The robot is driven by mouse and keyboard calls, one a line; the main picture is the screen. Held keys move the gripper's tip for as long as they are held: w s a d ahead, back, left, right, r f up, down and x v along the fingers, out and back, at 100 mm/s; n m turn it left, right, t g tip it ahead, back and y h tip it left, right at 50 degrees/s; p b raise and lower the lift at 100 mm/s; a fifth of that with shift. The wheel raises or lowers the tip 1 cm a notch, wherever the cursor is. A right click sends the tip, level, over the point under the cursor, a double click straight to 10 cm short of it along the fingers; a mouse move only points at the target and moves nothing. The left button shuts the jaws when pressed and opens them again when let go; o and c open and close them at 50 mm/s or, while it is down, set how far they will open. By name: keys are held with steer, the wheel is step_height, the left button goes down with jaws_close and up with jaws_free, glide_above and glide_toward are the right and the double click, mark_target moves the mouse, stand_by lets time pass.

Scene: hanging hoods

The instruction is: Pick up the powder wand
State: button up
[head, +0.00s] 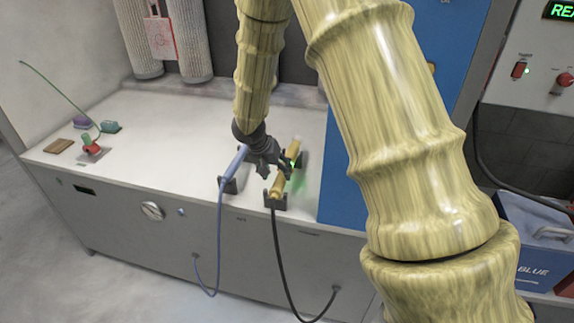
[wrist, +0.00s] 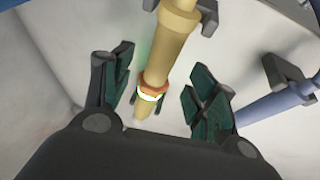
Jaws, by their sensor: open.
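Two wands rest in dark cradles on the white bench: a tan wand (head: 278,187) with a black cable and a blue wand (head: 236,160) with a blue cable. I cannot read any label that says which is the powder wand. My gripper (head: 273,170) is just above the tan wand. In the wrist view my gripper (wrist: 158,88) is open. The tan wand (wrist: 172,50), with an orange collar and a bright ring, lies between its fingers, without clear contact. The blue wand (wrist: 275,103) lies outside the fingers on the right. My gripper hides part of the tan wand in the head view.
The bench top (head: 165,130) is mostly clear to the left. A red block (head: 92,148) with a green wire and a brown pad (head: 59,146) sit at its far left. A blue panel (head: 343,165) rises close on the right. Cables hang down the bench front.

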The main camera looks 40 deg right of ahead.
mark_target(280, 175)
steer(key=shift+w+p+x, duration=0.1)
steer(key=shift+p+x, duration=0.4)
steer(key=shift+x, duration=0.8)
steer(key=shift+w+p+x, duration=0.15)
steer(key=shift+p+x, duration=0.35)
steer(key=shift+x, duration=0.8)
steer(key=shift+d, duration=0.1)
jaws_close()
steer(key=shift+r, duration=0.2)
steer(key=shift+r+b, duration=0.4)
steer(key=shift+r, duration=0.2)
step_height(280, 175, up, 2)
steer(key=shift+r+b, duration=0.1)
steer(key=shift+b, duration=0.35)
steer(key=s+a+r+b, duration=0.1)
steer(key=s+a+b, duration=0.1)
steer(key=s+a, duration=0.3)
steer(key=s+a+b, duration=0.3)
steer(key=s+a, duration=0.1)
steer(key=s, duration=0.4)
steer(key=shift+s+d+r+p, duration=0.1)
steer(key=shift+s+r+p, duration=0.05)
steer(key=shift+r+p, duration=2.35)
